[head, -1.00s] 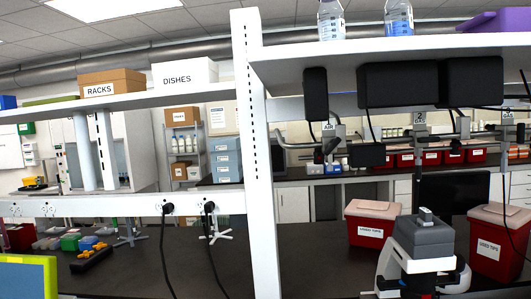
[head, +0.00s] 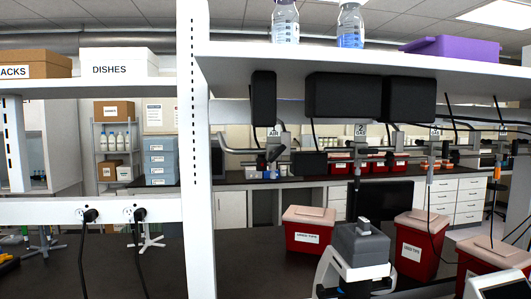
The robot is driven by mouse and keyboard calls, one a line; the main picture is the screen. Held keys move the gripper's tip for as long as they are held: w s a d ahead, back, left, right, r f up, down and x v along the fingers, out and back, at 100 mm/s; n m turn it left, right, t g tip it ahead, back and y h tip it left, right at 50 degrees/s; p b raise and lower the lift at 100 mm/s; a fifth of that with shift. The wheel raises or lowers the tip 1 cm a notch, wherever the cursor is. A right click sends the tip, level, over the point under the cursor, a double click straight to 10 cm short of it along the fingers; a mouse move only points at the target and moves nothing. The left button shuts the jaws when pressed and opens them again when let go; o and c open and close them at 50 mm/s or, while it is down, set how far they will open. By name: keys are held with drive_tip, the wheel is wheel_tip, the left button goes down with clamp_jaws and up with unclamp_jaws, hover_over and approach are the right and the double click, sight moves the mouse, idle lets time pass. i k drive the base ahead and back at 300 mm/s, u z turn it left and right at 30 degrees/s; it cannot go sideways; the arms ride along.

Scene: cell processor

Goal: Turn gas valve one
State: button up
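Several service fittings with small label plates line the rack under the white shelf. One plate (head: 272,132) reads AIR. The middle plate (head: 360,132) reads 2 with GAS below it. A third plate (head: 434,133) stands farther right, too small to read surely, so I cannot tell whether it marks gas valve one. Dark valve parts and bent pipes sit below the plates. Their handles are too small to tell whether they are turned.
A white upright post (head: 195,150) and shelf (head: 330,57) frame the fittings. Dark boxes (head: 355,96) hang under the shelf. Cables hang at the right.

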sight(277, 153)
drive_tip(key=i, duration=0.9)
drive_tip(key=z, duration=0.1)
